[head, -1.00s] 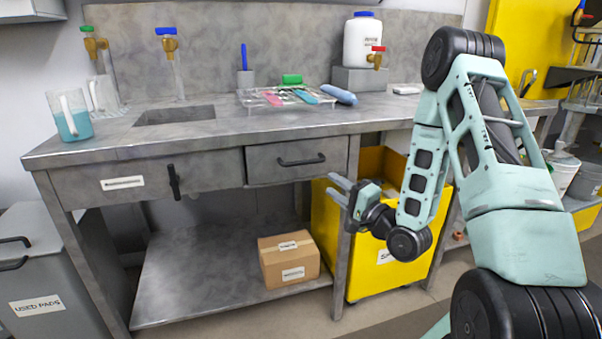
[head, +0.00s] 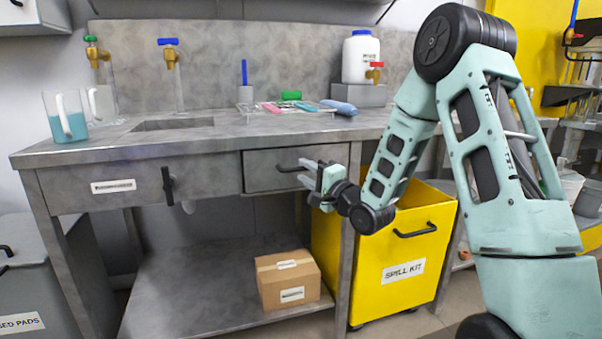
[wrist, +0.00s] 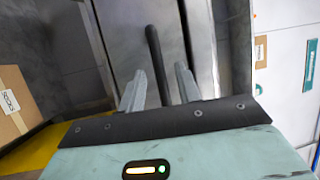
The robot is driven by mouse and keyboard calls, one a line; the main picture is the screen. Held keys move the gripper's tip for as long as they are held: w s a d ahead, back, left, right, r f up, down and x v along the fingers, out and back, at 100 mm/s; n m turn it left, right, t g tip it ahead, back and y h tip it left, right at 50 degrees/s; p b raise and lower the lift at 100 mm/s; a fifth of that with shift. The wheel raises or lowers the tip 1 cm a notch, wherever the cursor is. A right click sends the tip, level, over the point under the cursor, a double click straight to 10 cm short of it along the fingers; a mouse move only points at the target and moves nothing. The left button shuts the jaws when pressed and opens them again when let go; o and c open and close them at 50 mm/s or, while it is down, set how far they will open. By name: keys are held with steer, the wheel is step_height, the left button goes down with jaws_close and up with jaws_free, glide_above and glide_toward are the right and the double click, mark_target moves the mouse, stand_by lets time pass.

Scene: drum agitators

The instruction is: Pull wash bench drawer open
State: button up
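The wash bench (head: 100,150) is a grey metal counter. Its drawer (head: 262,180) has a dark bar handle (head: 288,169), and the front looks flush with the bench. My gripper (head: 306,173) is at the right end of that handle, its fingers pointing at the drawer front. In the wrist view, the handle (wrist: 154,52) is a dark bar running between the two spread fingers of my gripper (wrist: 160,82). A gap shows on both sides of the bar, so the fingers are not shut on it. How deep the bar sits between them is unclear.
A left bench panel (head: 100,200) has a label and an upright dark handle (head: 167,186). A cardboard box (head: 287,279) sits on the lower shelf. The floor before the bench looks clear.

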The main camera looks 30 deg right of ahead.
mark_target(283, 149)
steer(key=shift+x, duration=1.3)
jaws_close()
